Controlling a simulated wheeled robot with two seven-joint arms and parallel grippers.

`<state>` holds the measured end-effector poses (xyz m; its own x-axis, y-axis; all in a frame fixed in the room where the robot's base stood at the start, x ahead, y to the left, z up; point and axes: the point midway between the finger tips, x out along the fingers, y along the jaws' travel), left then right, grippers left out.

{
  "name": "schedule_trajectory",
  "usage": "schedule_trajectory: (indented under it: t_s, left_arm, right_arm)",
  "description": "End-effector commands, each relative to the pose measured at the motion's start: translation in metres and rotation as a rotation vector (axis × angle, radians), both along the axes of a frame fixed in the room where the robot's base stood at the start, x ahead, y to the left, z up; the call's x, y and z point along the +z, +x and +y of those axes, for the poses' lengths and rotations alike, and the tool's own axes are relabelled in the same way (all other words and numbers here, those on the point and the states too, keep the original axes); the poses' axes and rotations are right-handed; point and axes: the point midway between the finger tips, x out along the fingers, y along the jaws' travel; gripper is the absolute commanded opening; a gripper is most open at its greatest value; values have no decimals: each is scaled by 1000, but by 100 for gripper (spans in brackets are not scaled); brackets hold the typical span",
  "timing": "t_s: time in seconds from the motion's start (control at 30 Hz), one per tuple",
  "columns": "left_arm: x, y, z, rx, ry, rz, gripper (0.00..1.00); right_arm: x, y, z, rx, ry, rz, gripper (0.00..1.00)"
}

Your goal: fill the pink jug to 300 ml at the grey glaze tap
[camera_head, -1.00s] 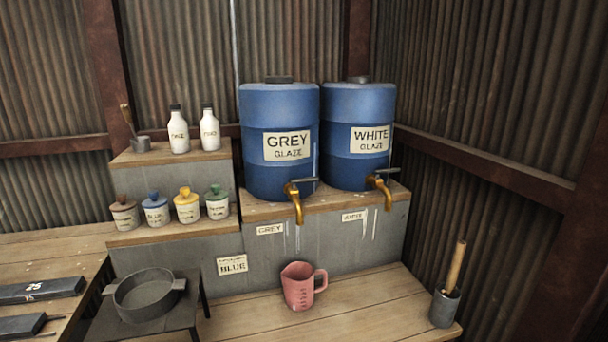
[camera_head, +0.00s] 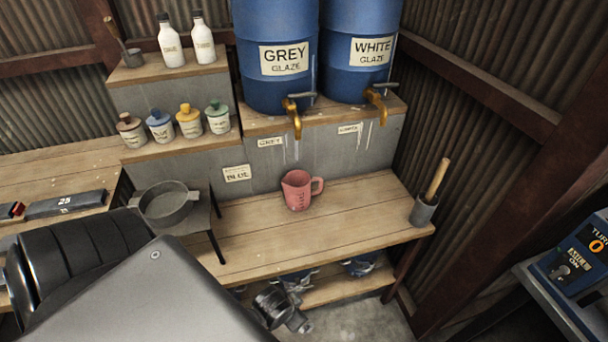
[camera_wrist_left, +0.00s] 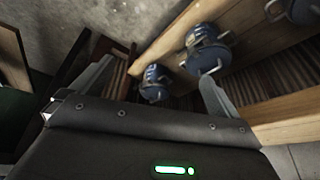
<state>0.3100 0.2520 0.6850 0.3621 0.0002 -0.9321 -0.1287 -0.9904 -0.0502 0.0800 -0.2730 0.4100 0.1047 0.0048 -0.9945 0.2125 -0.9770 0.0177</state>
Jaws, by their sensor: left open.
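The pink jug (camera_head: 296,191) stands upright on the wooden bench in the head view, handle to the right, with dark marks on its side. Its contents and fill level cannot be made out. The brass grey glaze tap (camera_head: 294,117) sticks out above it, below the blue barrel labelled GREY GLAZE (camera_head: 272,85). No stream shows from the tap. My left gripper (camera_wrist_left: 156,71) is open and empty in the left wrist view, its two fingers spread above the low shelf area. My left arm fills the lower left of the head view. My right gripper is not in view.
The WHITE GLAZE barrel (camera_head: 350,80) and its tap (camera_head: 376,105) stand to the right. A grey pan (camera_head: 164,209) sits left of the jug; a grey cup with a wooden-handled tool (camera_head: 425,211) sits right. Blue buckets (camera_wrist_left: 205,50) are below. Bench around the jug is clear.

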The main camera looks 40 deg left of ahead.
Motion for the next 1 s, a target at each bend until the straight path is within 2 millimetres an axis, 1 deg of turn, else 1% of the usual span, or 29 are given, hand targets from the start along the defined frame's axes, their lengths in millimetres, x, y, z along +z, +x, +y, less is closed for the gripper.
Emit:
schedule_trajectory:
  t_s: [0.03,0.1,0.17,0.2,0.27,0.3,0.37,0.4,0.47,0.5,0.57,0.6,0.63,0.67,0.7,0.8,0.9,1.0]
  left_arm:
    - [32,11,0,10,-5,-36,100]
    - [66,33,3,33,-11,-101,100]
    - [90,56,7,60,-13,-169,100]
    - [104,72,11,81,-13,-220,100]
    - [124,99,17,113,-12,-301,100]
    - [138,117,23,139,-8,-357,100]
    - [159,146,32,181,2,-447,100]
    - [175,165,40,213,12,-510,100]
    - [200,194,54,268,34,-610,100]
    - [219,213,64,309,54,-678,100]
    - [249,239,80,377,90,-779,100]
    - [271,255,92,428,120,-847,100]
    - [288,265,101,469,145,-895,100]
    - [306,274,110,513,172,-942,100]
    - [329,285,123,575,212,-999,100]
    - [378,298,148,721,313,-1098,100]
    - [410,300,163,831,393,-1144,100]
    - [427,298,171,894,444,-1161,100]
  right_arm:
    - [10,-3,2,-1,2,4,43]
    - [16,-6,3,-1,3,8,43]
    - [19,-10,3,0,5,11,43]
    - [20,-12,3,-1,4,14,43]
    - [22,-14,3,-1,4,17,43]
    - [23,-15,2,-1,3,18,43]
    - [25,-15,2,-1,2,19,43]
    - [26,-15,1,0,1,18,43]
    - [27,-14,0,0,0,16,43]
    - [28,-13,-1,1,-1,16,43]
    - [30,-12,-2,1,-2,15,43]
    - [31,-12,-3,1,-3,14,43]
    - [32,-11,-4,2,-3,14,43]
    - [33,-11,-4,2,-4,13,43]
    - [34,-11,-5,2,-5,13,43]
    - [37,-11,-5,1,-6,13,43]
    - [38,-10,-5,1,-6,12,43]
    - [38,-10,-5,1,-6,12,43]
